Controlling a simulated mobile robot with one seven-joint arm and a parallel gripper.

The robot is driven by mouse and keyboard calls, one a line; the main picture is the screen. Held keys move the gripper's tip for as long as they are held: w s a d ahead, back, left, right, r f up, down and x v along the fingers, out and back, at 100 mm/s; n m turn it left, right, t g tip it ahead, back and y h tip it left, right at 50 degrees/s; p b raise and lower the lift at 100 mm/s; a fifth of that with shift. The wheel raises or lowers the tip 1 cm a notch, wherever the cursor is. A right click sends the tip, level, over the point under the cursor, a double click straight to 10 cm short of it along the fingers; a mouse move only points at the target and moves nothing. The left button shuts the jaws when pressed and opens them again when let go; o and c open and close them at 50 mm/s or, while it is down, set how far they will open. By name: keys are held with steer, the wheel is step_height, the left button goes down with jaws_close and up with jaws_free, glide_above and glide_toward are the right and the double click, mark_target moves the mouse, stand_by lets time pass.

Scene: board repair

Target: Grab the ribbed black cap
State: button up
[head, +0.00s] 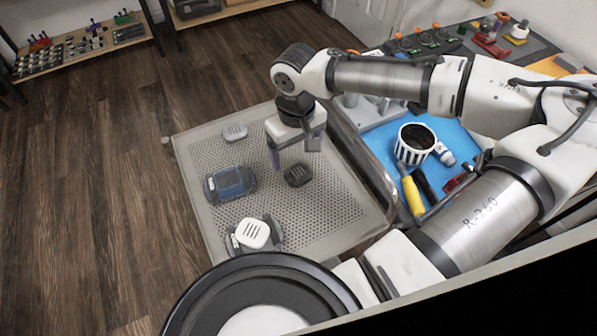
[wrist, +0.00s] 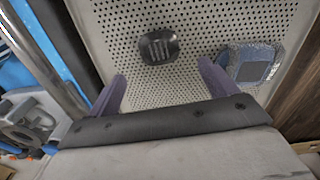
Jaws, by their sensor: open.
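The ribbed black cap (head: 298,174) lies on the perforated tray (head: 330,205) in the head view, near the tray's middle. In the wrist view the cap (wrist: 158,47) shows ribs on its face and lies ahead of the fingertips, between their lines. My gripper (head: 292,154) is above the tray, just behind the cap in the head view. In the wrist view my gripper (wrist: 163,80) has its two purple fingers spread apart with nothing between them. The cap appears apart from both fingers.
A dark blue box-like part (head: 230,184) lies left of the cap. A grey ribbed piece (head: 235,132) and a white slotted piece (head: 253,233) on a dark part also lie on the tray. Right of the tray, a blue mat (head: 385,148) holds a striped cup (head: 414,145) and a yellow-handled tool (head: 412,194).

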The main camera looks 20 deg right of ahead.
steer(key=shift+f, duration=3.25)
steer(key=shift+c, duration=0.5)
steer(key=c, duration=1)
